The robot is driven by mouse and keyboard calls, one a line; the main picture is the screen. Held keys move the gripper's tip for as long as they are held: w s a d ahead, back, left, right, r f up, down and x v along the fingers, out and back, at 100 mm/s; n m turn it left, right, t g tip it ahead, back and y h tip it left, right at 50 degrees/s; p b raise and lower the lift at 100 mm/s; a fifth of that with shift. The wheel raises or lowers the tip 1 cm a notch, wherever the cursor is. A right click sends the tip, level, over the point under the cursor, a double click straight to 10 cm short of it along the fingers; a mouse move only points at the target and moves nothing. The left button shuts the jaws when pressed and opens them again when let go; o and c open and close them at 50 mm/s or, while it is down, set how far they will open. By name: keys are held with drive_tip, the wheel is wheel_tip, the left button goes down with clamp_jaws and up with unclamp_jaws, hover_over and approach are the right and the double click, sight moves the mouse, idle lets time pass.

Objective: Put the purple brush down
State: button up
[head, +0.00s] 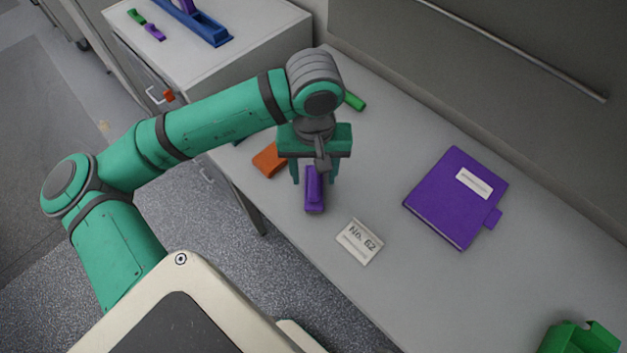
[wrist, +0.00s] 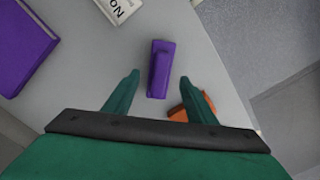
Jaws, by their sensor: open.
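The purple brush (head: 314,192) appears to lie on the grey bench top, below my gripper (head: 315,180). In the wrist view the brush (wrist: 160,66) shows as a purple block with a raised ridge. My gripper (wrist: 160,77) is open, with one green finger on either side of the brush's near end. Gaps show between the fingers and the brush in the wrist view. My gripper hides part of the brush in the head view.
An orange block (head: 267,160) lies close by on the left. A white "No. 62" card (head: 359,241) lies in front, and a purple binder (head: 455,195) to the right. A green piece (head: 355,101) lies behind; a green holder (head: 580,338) stands bottom right.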

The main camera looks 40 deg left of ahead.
sight(314, 183)
wheel_tip(314, 183, up, 6)
drive_tip(key=shift+r, duration=0.15)
idle(0.7)
